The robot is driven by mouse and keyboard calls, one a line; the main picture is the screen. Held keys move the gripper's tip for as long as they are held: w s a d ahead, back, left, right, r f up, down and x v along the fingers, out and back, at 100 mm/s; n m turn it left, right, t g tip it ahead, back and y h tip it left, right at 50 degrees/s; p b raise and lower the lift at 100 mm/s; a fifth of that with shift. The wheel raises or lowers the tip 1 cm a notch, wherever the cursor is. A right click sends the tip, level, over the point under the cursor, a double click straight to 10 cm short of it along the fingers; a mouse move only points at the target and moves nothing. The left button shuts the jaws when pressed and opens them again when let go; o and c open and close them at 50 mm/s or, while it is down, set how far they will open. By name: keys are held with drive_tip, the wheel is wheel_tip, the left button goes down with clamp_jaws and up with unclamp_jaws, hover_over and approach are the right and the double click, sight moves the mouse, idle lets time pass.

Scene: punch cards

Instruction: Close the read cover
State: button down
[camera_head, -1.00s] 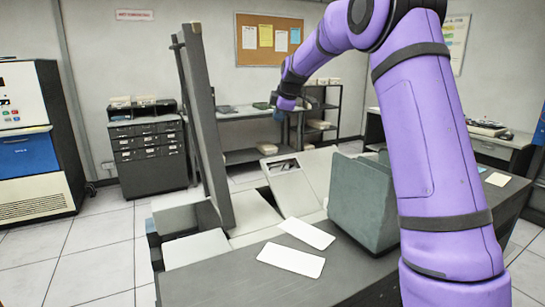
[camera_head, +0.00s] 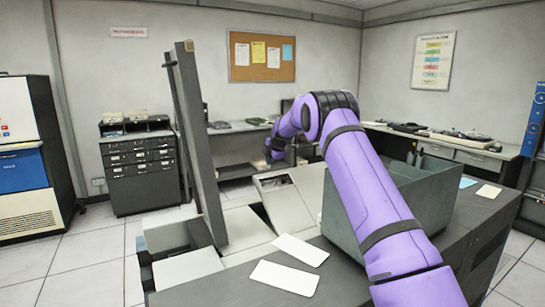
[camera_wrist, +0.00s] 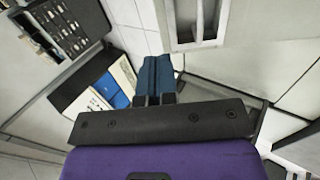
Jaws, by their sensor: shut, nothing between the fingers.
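The read cover, a tall dark grey panel (camera_head: 197,140), stands open and nearly upright on the machine, tilted slightly. My purple arm reaches over the machine from the right. My gripper (camera_head: 272,152) is right of the cover in the head view, with a visible gap between them. The wrist view shows its blue fingers (camera_wrist: 155,75) pressed together and empty. The cover is not clearly identifiable in the wrist view.
Two white cards (camera_head: 285,277) lie on the machine's dark top. A grey-green open bin (camera_head: 405,205) stands beside my arm. The sloped light panel (camera_head: 288,208) is below my gripper. A drawer cabinet (camera_head: 140,170) stands behind at left.

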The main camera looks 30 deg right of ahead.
sight(264, 174)
drive_tip(key=x, duration=0.8)
drive_tip(key=shift+a, duration=0.1)
